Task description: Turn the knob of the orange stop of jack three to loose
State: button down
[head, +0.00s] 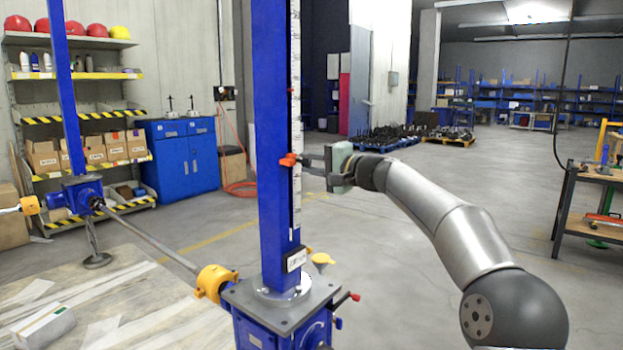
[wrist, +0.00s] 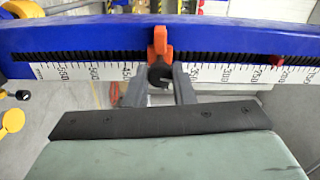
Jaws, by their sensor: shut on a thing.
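The orange stop (head: 287,160) is clamped on the blue column (head: 271,100) of the near jack, beside its white scale. In the wrist view the orange stop (wrist: 162,42) sits across the toothed rack, between scale figures near 450 and 300. Its dark knob (wrist: 160,76) points toward my wrist. My gripper (head: 302,164) reaches the stop from the right, and in the wrist view my gripper's fingers (wrist: 160,84) stand on both sides of the knob, shut on it. The knob's far side and exact contact are partly hidden. The jack's label (head: 296,260) is too small to read.
A small red piece (wrist: 277,61) sits further along the scale. Below are the jack's gearbox (head: 285,310), a yellow cap (head: 321,259) and a red-tipped handle (head: 354,297). A second jack (head: 76,195) stands left, joined by a shaft (head: 150,240).

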jog(key=n+b, duration=0.4)
jog(key=n, duration=0.2)
jog(key=shift+f, duration=0.15)
jog(key=n+b, duration=0.3)
jog(key=n, duration=0.3)
jog(key=shift+n, duration=0.4)
jog(key=c, duration=1.2)
grip_release()
jog(key=shift+c, duration=0.2)
jog(key=shift+r, duration=0.2)
jog(key=b+v, duration=0.5)
jog(key=v, duration=1.2)
jog(key=shift+s, duration=0.25)
